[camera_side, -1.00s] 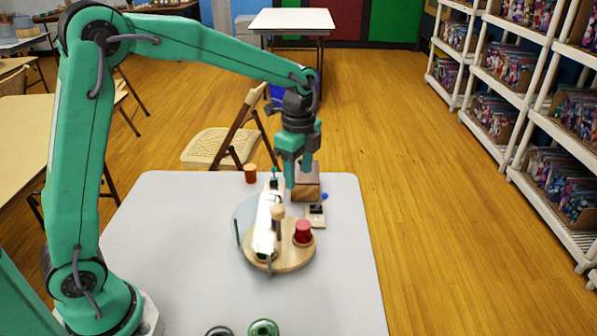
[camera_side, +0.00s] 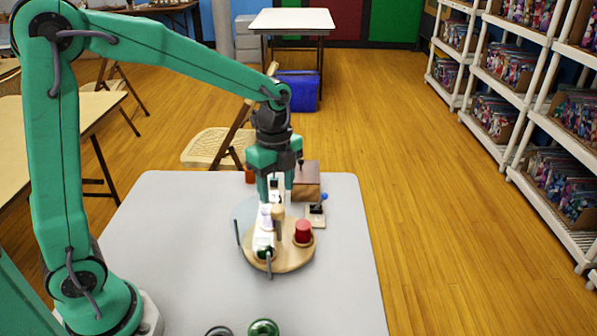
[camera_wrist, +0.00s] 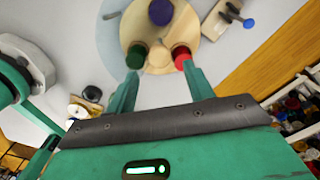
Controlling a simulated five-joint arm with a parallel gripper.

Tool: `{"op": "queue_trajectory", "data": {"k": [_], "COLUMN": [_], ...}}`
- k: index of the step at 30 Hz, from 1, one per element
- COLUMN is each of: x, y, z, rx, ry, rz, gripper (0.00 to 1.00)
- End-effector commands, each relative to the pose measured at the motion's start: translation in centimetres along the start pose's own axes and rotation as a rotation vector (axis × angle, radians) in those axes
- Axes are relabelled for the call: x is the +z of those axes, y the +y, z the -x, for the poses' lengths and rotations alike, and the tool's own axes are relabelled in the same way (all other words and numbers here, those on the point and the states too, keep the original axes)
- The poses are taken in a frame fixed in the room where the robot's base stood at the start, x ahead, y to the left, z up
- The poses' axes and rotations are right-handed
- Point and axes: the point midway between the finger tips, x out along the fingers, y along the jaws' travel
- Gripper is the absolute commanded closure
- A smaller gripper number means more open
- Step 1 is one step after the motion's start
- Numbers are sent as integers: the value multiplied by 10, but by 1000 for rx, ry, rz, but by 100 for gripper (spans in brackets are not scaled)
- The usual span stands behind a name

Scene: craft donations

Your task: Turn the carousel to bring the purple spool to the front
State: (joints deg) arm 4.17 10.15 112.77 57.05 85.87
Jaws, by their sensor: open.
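The round wooden carousel (camera_side: 292,262) stands on the grey table, with a pale wooden post (camera_side: 280,212) near its middle. A red spool (camera_side: 303,232) sits on its right and a dark green spool (camera_side: 265,253) at its front left. In the wrist view the purple spool (camera_wrist: 160,12) is at the top, farther from my fingers than the green spool (camera_wrist: 136,56) and red spool (camera_wrist: 181,56). My gripper (camera_side: 276,192) is open and empty, pointing down over the carousel's far part, around the post's top; contact cannot be told.
A green ring-shaped thing (camera_side: 263,329) lies at the front. The table's left part is clear.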

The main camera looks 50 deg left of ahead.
Motion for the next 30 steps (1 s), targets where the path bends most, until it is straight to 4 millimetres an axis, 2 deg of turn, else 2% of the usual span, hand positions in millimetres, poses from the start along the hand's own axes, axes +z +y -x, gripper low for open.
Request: {"op": "queue_trajectory", "data": {"k": [6, 12, 24, 25, 30], "x": [0, 0, 0, 0, 0], "y": [1, 0, 0, 0, 0], "z": [-28, -47, -53, -53, -53], "rx": [5, 3, 0, 0, 0], "ry": [0, 0, 0, 0, 0], "rz": [1, 1, 1, 1, 1], "gripper": [48, 48, 48, 50, 83]}}
